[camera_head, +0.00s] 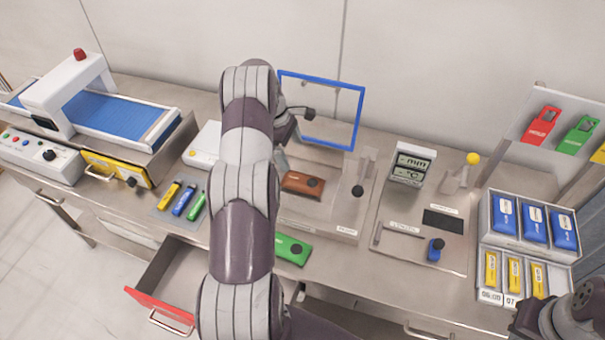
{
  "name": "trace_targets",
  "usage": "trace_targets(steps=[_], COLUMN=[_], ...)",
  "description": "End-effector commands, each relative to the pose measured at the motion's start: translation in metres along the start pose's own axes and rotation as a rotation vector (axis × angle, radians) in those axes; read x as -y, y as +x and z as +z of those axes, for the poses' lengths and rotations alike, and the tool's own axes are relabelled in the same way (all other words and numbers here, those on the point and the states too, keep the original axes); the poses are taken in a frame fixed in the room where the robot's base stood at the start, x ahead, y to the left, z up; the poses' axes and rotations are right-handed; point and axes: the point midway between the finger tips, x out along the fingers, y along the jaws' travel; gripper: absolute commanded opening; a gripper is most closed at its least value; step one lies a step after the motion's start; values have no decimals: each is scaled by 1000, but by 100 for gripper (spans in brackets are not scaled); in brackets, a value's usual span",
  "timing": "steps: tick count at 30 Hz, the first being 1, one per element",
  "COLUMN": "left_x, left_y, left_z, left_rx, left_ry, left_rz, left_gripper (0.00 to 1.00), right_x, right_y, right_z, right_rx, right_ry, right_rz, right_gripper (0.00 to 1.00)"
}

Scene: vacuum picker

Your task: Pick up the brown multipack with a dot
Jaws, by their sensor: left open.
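The brown multipack (303,184) lies on a tray in the middle of the bench, below the raised blue frame. A dark round dot shows toward its right end. My left arm stretches up the middle of the head view and bends over at the top. My left gripper (281,155) is open, just up and left of the brown multipack and apart from it as far as I can see. It is partly hidden behind my arm, so its fingertips are hard to make out. At the lower right only links of my right arm show.
A green pack (293,249) lies at the bench's front. A blue frame (322,108) stands upright behind the tray. A black knob (357,191) and a display stand (411,163) are to the right. A red-fronted drawer (160,312) is open at lower left.

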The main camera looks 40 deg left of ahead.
Motion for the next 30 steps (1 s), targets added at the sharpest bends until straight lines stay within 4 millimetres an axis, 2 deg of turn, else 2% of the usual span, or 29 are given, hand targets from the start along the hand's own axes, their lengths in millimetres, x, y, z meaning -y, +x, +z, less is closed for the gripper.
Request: trace_targets(steps=[1, 9, 10, 14, 18, 22, 28, 29, 30], left_x=[0, 0, 0, 0, 2, 1, 0, 0, 0], left_y=[11, 66, 64, 78, 103, 122, 126, 126, 126], left_z=[-1, -3, 0, -1, -6, -6, -7, -7, -7], left_rx=[2, 0, 1, 1, 0, -2, -3, -3, -3], left_ry=[-11, -8, -8, -10, -8, -8, -8, -8, -7], left_rz=[-1, -1, -4, -2, -4, -1, 0, 0, 0], left_gripper=[100, 100, 100, 100, 100, 100, 100, 97, 84], right_x=[0, 0, 0, 0, 0, 0, 0, 0, 0], right_y=[13, 77, 67, 55, 34, 32, 34, 34, 34], right_z=[2, 9, 8, 6, 3, 3, 4, 4, 4], right_rx=[0, 1, 1, -1, -2, -1, 0, 0, -1], right_ry=[0, 0, 0, 0, 0, 0, 0, 0, 0], right_rz=[0, 0, 0, 0, 0, 0, 0, 0, 0], right_gripper=[0, 0, 0, 0, 0, 0, 0, 0, 0])
